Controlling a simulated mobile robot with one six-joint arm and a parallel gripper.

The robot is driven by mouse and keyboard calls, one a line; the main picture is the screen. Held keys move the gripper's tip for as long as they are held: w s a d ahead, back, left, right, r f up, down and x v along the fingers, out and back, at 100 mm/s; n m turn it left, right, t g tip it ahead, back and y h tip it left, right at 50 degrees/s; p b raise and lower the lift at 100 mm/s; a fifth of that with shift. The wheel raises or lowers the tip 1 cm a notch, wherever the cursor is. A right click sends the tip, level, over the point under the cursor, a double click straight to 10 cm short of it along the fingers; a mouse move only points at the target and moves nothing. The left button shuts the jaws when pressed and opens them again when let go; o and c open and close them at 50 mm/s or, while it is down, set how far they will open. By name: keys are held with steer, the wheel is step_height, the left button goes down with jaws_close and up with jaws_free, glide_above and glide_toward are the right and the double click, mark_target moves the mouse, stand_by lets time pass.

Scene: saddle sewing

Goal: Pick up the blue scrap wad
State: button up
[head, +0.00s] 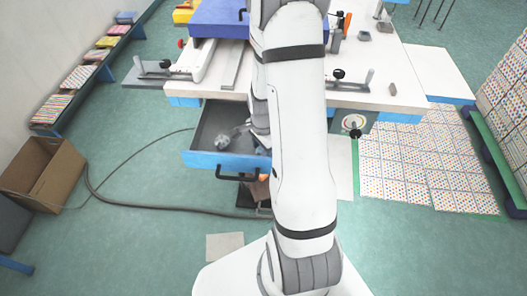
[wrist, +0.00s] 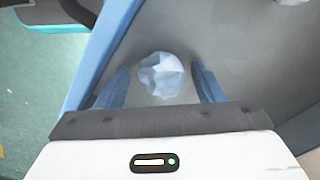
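A pale blue crumpled scrap wad (wrist: 161,75) lies on the grey floor of the open drawer (head: 207,125), close to the drawer's blue front wall (wrist: 104,45). My gripper (wrist: 160,82) is open, with one blue finger on each side of the wad. A gap shows between the wad and each finger, and I cannot tell how high the fingertips are above the drawer floor. In the head view my arm hides the gripper's fingers and most of that end of the drawer.
A greyish wad (head: 222,142) lies further left in the drawer. The drawer's dark handle (head: 238,176) sticks out in front. The white worktable (head: 380,92) stands above the drawer. A cardboard box (head: 42,172) and a hose (head: 130,205) are on the floor at left.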

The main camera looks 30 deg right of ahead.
steer(key=c, duration=0.9)
steer(key=shift+o, duration=0.2)
steer(key=shift+r, duration=0.1)
